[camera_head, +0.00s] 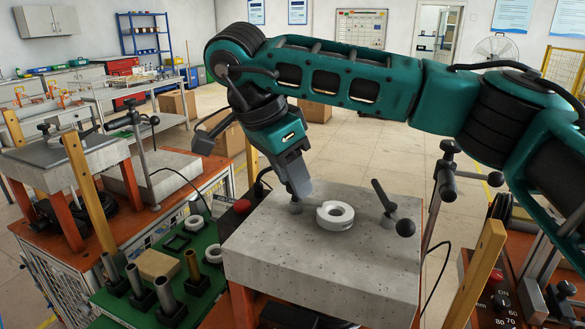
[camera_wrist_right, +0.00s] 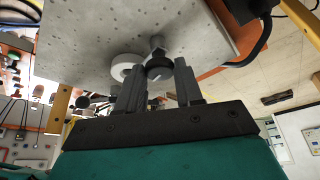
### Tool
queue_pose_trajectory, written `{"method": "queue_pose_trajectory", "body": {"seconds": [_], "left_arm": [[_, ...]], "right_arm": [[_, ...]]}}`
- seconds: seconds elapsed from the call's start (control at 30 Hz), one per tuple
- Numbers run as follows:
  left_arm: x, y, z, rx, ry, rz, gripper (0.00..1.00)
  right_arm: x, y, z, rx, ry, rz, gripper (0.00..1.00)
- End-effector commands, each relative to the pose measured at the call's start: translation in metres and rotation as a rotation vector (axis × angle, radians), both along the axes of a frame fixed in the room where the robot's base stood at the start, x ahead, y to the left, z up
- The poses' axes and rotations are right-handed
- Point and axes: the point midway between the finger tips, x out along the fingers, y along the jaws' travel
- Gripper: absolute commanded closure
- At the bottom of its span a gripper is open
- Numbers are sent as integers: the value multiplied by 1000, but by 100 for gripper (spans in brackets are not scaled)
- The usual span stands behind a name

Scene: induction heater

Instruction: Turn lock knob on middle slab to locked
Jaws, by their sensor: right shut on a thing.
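The middle slab (camera_head: 290,255) is a grey, speckled block with a white ring (camera_head: 335,218) lying on top; the ring also shows in the right wrist view (camera_wrist_right: 124,63). My right gripper (camera_head: 300,195) reaches down to the slab's rear left part, left of the ring. In the right wrist view its fingers (camera_wrist_right: 160,85) are on either side of a dark round knob (camera_wrist_right: 159,68) on a short metal post, and are shut on it. In the head view the fingers mostly hide this knob. My left gripper is out of view.
A green board (camera_head: 205,290) with metal cylinders and a tan block lies left of the slab. A red button (camera_head: 242,206) is beside the slab's left edge. Another slab station (camera_head: 60,150) stands at far left. A yellow post (camera_head: 480,270) and an orange bench are at right.

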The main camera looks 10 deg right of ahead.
Motion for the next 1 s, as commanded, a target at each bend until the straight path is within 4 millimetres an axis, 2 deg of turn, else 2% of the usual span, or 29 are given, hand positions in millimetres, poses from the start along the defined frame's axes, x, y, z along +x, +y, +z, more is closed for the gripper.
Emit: {"method": "queue_pose_trajectory", "body": {"seconds": [0.4,0.9,0.93,1.0], "left_arm": [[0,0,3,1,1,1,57],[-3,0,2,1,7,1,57],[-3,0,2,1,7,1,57],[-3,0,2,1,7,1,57]], "right_arm": [[2,0,1,1,-3,-164,95],[2,0,1,1,-2,-180,95],[2,0,1,1,-2,-180,63],[2,0,1,1,-2,-180,56]]}}
